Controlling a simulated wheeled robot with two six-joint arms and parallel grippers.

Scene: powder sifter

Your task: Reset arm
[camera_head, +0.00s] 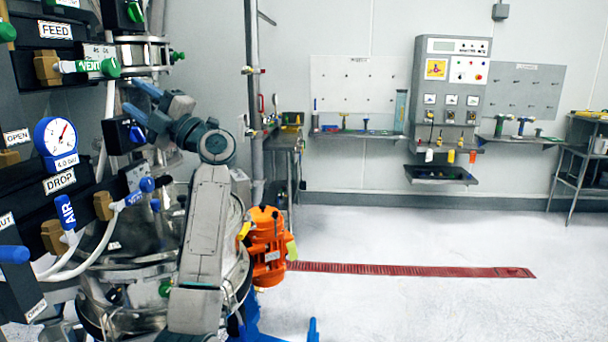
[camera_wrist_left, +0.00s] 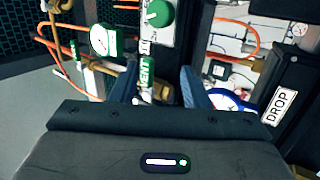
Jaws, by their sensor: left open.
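My left gripper (camera_head: 138,102) is at the upper left of the head view, raised in front of the sifter, with its blue fingers pointing up and left. Its fingers are apart and nothing shows held between them. In the left wrist view the open fingers (camera_wrist_left: 159,72) frame the green VENT handle (camera_wrist_left: 145,78), which lies beyond them; I cannot tell the gap. That VENT handle (camera_head: 92,66) is left of the fingers in the head view. The blue-rimmed gauge (camera_head: 56,136) and DROP label (camera_head: 59,184) are lower left. My right gripper is not in view.
The steel sifter (camera_head: 130,270) stands behind my left arm, with an orange motor (camera_head: 266,245) at its right. Blue AIR handles (camera_head: 66,212) and hoses crowd the left side. A control cabinet (camera_head: 450,85) stands at the back wall. The white floor at right is clear.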

